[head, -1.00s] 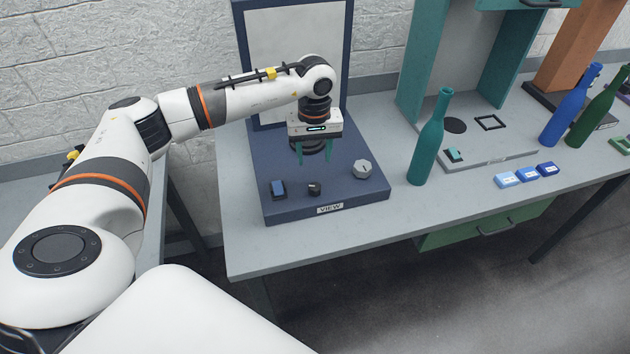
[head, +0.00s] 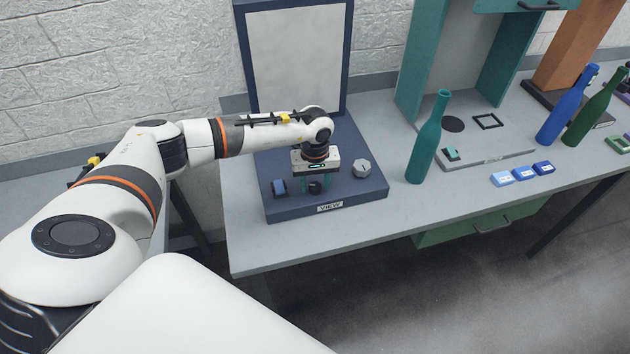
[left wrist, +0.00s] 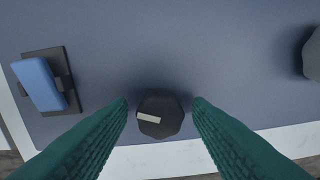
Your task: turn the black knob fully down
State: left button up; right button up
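The black knob (head: 315,187) stands on the dark blue VIEW panel (head: 354,198), between a blue switch and a grey knob. In the left wrist view the black knob (left wrist: 160,114) is a dark faceted cap with a pale bar mark near its middle, tilted slightly from horizontal. My left gripper (head: 316,188) is just above the knob, pointing down. Its green fingers are open, one on each side of the knob, with gaps on both sides in the left wrist view (left wrist: 160,103). My right gripper is not in view.
A blue rocker switch (head: 279,188) is left of the knob and a grey knob (head: 362,168) is right of it. A framed pale board (head: 296,60) rises behind. A teal bottle (head: 428,140) stands farther right on the grey table (head: 300,243).

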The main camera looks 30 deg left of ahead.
pick_arm(q)
jog(key=c, duration=0.8)
